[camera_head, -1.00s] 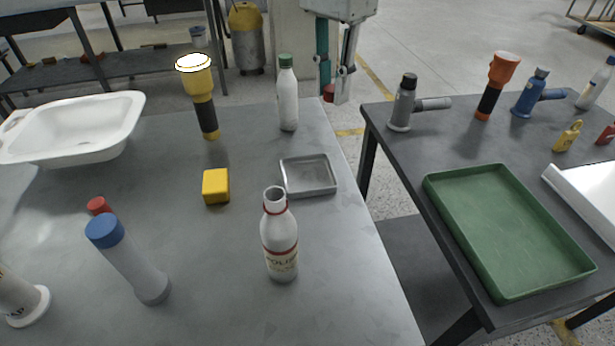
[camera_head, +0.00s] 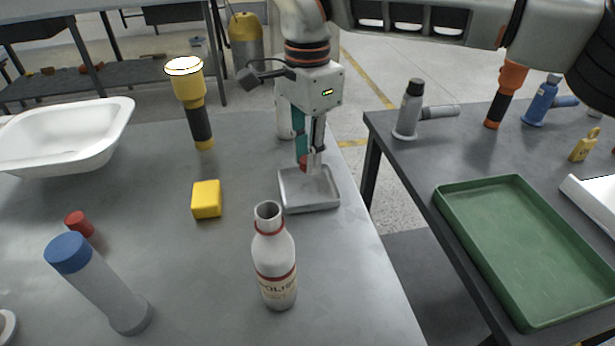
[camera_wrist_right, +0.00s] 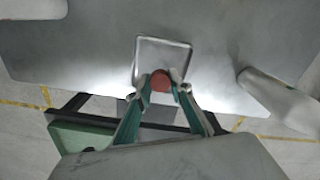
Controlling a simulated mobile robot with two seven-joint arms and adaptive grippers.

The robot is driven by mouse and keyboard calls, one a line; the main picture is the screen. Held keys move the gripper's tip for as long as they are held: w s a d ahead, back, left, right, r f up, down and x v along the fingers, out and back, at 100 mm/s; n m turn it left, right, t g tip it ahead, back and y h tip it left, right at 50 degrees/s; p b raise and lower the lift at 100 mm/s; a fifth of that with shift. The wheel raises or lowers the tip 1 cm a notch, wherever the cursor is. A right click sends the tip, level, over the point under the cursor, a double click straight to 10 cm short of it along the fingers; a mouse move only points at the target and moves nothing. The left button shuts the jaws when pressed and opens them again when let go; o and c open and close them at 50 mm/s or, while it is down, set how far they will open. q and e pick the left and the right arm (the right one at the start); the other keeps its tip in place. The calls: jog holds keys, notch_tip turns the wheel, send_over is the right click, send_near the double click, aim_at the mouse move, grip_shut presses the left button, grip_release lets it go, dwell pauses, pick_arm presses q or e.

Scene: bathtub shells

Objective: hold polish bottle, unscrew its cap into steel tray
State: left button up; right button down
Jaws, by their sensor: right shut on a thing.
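The polish bottle (camera_head: 274,268), white with a red neck ring and red label band, stands upright and uncapped on the grey table. Nothing holds it in the head view. The steel tray (camera_head: 313,208) lies behind it, near the table's right edge; it also shows in the right wrist view (camera_wrist_right: 163,39). My right gripper (camera_head: 310,166) is over the tray's far part, fingers pointing down. It is shut on the red cap (camera_wrist_right: 161,81), which shows between the fingertips in the right wrist view. The cap's exact height above the tray is unclear. My left gripper is out of view.
A yellow block (camera_head: 206,199) lies left of the tray, and a yellow-black flashlight (camera_head: 194,105) stands behind it. A white bottle (camera_head: 284,122) is partly hidden behind my right gripper. A blue-topped cylinder (camera_head: 105,290) stands front left. A green tray (camera_head: 525,250) lies on the right table.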

aim_at(308, 190)
jog(key=shift+f, duration=0.6)
notch_tip(308, 190, down, 4)
jog(key=shift+f+b, duration=0.15)
jog(key=shift+b, duration=0.4)
jog(key=shift+f, duration=0.1)
jog(key=shift+r, duration=0.2)
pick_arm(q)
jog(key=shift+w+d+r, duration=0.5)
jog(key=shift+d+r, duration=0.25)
pick_arm(e)
jog(key=shift+f, duration=0.15)
jog(key=c, duration=1.8)
grip_release()
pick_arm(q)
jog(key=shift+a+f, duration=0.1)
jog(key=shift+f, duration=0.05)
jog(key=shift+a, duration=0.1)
